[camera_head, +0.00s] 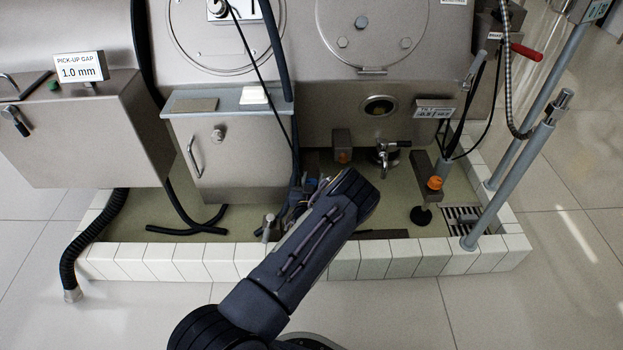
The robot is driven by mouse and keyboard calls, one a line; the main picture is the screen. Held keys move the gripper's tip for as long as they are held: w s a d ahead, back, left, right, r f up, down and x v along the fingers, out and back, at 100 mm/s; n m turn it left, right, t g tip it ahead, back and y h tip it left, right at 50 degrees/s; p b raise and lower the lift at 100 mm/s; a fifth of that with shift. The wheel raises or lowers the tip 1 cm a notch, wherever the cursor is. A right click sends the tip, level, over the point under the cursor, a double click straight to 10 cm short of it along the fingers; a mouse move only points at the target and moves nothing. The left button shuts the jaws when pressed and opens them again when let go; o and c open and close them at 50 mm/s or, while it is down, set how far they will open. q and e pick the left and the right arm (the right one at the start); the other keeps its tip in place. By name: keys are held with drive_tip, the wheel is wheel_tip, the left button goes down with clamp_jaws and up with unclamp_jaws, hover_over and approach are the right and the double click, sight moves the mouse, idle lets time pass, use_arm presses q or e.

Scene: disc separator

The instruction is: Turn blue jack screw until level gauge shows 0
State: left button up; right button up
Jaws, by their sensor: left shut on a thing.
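My left arm reaches in from the bottom, and its dark forearm covers much of the floor pit. My left gripper (303,197) is partly hidden behind the forearm. It is shut at a small blue part (311,185), which seems to be the blue jack screw at the machine's foot; little of it shows. The round level gauge (379,105) is on the machine front, too small to read. A tilt sign (435,111) to its right has small digits I cannot read surely. My right gripper is not in view.
Orange-topped jack feet (435,183) stand in the pit, with a tap (384,152) between them. A white tiled curb (400,258) edges the pit. A grey cabinet (225,150), black hoses (95,235) and grey posts (515,170) flank it. The front floor is clear.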

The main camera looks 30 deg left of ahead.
use_arm(q)
drive_tip(key=m+t+h, duration=0.1)
drive_tip(key=m+h, duration=0.2)
drive_tip(key=h, duration=0.1)
drive_tip(key=shift+d+h, duration=0.15)
drive_tip(key=shift+h, duration=0.25)
drive_tip(key=shift+d+m+h, duration=0.15)
drive_tip(key=shift+m+h, duration=0.5)
drive_tip(key=shift+h, duration=0.3)
drive_tip(key=shift+d+m+h, duration=0.15)
drive_tip(key=shift+m+h, duration=0.5)
drive_tip(key=shift+h, duration=0.3)
drive_tip(key=o, duration=1)
drive_tip(key=shift+p, duration=0.3)
drive_tip(key=s+p, duration=0.1)
drive_tip(key=s, duration=0.1)
drive_tip(key=s+p, duration=0.1)
drive_tip(key=s, duration=0.2)
drive_tip(key=s+a+p, duration=0.1)
drive_tip(key=s, duration=0.1)
drive_tip(key=shift+s, duration=0.35)
